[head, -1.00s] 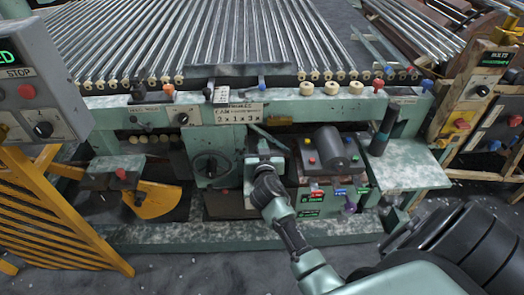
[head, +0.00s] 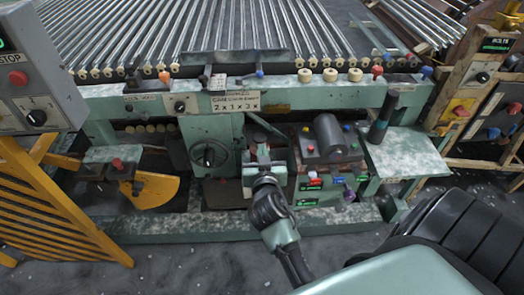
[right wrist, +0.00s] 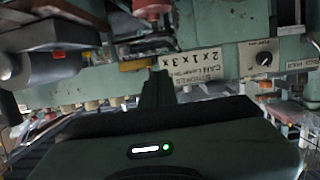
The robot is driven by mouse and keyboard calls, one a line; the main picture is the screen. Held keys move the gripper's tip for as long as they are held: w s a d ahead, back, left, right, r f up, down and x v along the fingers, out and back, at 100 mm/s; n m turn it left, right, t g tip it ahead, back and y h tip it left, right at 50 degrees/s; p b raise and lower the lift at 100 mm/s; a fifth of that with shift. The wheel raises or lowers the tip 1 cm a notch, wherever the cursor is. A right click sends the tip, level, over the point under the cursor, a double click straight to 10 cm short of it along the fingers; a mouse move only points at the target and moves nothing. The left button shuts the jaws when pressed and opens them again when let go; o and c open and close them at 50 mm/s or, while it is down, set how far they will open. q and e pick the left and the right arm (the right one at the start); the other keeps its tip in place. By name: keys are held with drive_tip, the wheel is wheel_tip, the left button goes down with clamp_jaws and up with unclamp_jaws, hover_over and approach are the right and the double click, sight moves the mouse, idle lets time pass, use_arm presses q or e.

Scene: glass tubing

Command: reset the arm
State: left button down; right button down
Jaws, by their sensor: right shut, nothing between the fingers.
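My right gripper (head: 262,142) is in front of the middle of the green machine (head: 300,103), between the handwheel panel and the dark motor cylinder. Its arm comes in from the lower right. In the right wrist view the gripper body fills the lower part, and the narrow fingers (right wrist: 158,85) are together with nothing between them. The fingertips are small in the head view, and I cannot tell whether they touch the machine. My left gripper is not in view.
A white sign (head: 235,103) and a handwheel (head: 209,155) are on the machine. The dark cylinder (head: 330,136) stands right of the gripper. Glass tubes (head: 230,35) lie across the top. A yellow barred guard (head: 60,215) and grey control box (head: 30,80) stand at left.

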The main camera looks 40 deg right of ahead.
idle(0.4)
drive_tip(key=s+a+f+n+g+y, duration=0.15)
drive_tip(key=a+f, duration=0.25)
drive_tip(key=f, duration=0.5)
drive_tip(key=s+a+f+n+g+y, duration=0.1)
drive_tip(key=a+f+n+y, duration=0.15)
drive_tip(key=f, duration=0.75)
drive_tip(key=s+a+f+n+g+y, duration=0.1)
drive_tip(key=s+a+f+y, duration=0.15)
drive_tip(key=s+f, duration=0.4)
drive_tip(key=s+a+f+n+g+y, duration=0.1)
drive_tip(key=s+a+f+g, duration=0.15)
drive_tip(key=f, duration=0.65)
drive_tip(key=s+f+n+g, duration=0.1)
drive_tip(key=s+f, duration=0.4)
drive_tip(key=s, duration=0.5)
drive_tip(key=s+d+f+g, duration=0.1)
drive_tip(key=s+f+g, duration=0.2)
drive_tip(key=s+f, duration=0.3)
drive_tip(key=s+d+f+n+g, duration=0.1)
drive_tip(key=s+f, duration=0.4)
drive_tip(key=s, duration=1.1)
drive_tip(key=shift+s+f+n+g, duration=0.15)
drive_tip(key=shift+n+g, duration=0.15)
drive_tip(key=shift+g, duration=0.3)
drive_tip(key=shift+y, duration=0.25)
